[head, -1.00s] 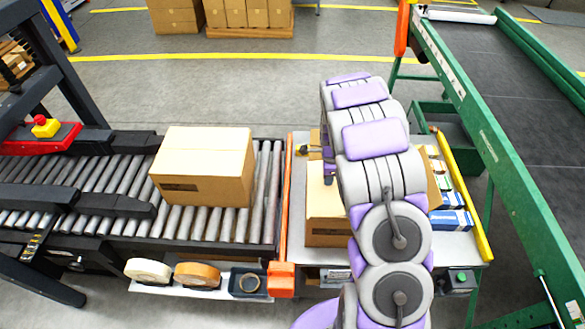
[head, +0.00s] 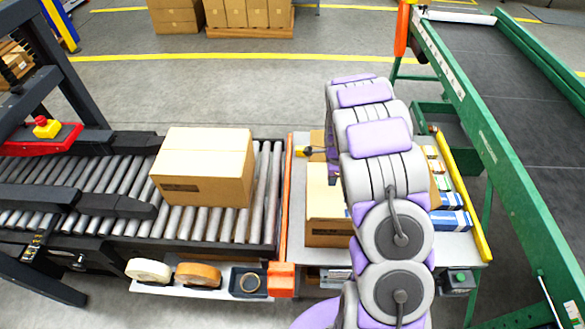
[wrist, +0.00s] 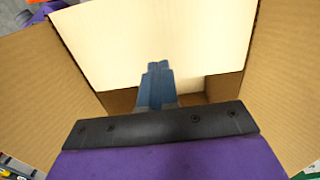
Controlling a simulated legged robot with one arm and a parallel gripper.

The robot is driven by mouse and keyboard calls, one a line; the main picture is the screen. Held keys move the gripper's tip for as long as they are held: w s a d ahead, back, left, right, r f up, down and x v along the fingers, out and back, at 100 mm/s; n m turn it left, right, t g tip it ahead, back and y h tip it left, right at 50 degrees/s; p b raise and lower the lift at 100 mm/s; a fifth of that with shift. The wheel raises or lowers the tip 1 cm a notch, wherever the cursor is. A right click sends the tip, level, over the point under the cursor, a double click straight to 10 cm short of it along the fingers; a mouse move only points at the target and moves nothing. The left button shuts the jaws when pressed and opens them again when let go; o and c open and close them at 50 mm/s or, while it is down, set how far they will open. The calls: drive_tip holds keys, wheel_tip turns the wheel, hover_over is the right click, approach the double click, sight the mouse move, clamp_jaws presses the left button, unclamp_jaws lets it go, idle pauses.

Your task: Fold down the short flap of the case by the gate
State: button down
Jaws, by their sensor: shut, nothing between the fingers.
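The open brown case (head: 326,233) stands on the pale table to the right of the orange gate (head: 285,200). My arm hides much of it in the head view. In the wrist view, corrugated flaps spread out at the left (wrist: 40,85) and right (wrist: 290,75). A pale flap or panel (wrist: 165,40) spans the far side, and part of the dark opening (wrist: 222,88) shows below it. My gripper (wrist: 157,68) has its blue fingers together and empty, over the case in front of the pale panel. Whether they touch it, I cannot tell.
A closed carton (head: 205,165) lies on the roller conveyor (head: 110,195) left of the gate. Tape rolls (head: 198,273) sit in a front tray. Blue-and-white boxes (head: 450,220) and a yellow rail (head: 465,195) are right of the case, before a green-framed belt (head: 500,90).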

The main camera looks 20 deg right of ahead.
wheel_tip(320, 180, up, 7)
drive_tip(key=p, duration=0.2)
idle(0.3)
drive_tip(key=shift+r, duration=0.1)
idle(0.3)
